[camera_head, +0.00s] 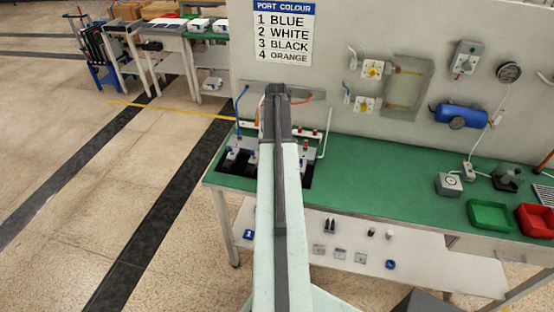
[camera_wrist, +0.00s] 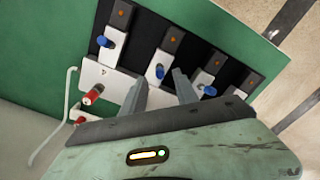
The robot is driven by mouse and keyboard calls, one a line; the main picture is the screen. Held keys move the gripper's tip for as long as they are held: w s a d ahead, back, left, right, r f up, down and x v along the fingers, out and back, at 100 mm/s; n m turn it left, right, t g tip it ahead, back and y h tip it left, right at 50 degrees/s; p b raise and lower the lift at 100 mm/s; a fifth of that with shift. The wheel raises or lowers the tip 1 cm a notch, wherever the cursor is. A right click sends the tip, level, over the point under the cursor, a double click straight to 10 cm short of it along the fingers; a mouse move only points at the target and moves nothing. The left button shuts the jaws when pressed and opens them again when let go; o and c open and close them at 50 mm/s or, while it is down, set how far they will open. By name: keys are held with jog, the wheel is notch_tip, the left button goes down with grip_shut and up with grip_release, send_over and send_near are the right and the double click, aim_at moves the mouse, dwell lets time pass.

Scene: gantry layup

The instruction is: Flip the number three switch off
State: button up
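In the wrist view a black panel (camera_wrist: 133,53) carries a row of several white switch units with blue knobs and small orange marks. Three knobs show clearly: the upper-left knob (camera_wrist: 103,41), the middle knob (camera_wrist: 160,71) and the right knob (camera_wrist: 209,90). I cannot read numbers on them, so I cannot tell which is number three. My gripper (camera_wrist: 159,78) is open and empty. Its fingertips point at the panel, either side of the middle knob in the picture; I cannot tell whether they touch. In the head view my arm hides part of the switch panel (camera_head: 237,165).
A sign (camera_head: 285,32) on the wall lists port colours: 1 blue, 2 white, 3 black, 4 orange. Red-capped fittings (camera_wrist: 92,95) sit beside the switches.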

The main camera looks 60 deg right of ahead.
notch_tip(320, 180, down, 5)
jog(key=b, duration=0.3)
jog(key=shift+r, duration=0.1)
grip_shut()
jog(key=shift+s+a+h+b, duration=0.2)
jog(key=shift+a+h+b, duration=0.1)
jog(key=shift+a+h, duration=0.25)
jog(key=shift+t+h+b, duration=0.4)
jog(key=shift+h, duration=0.45)
grip_release()
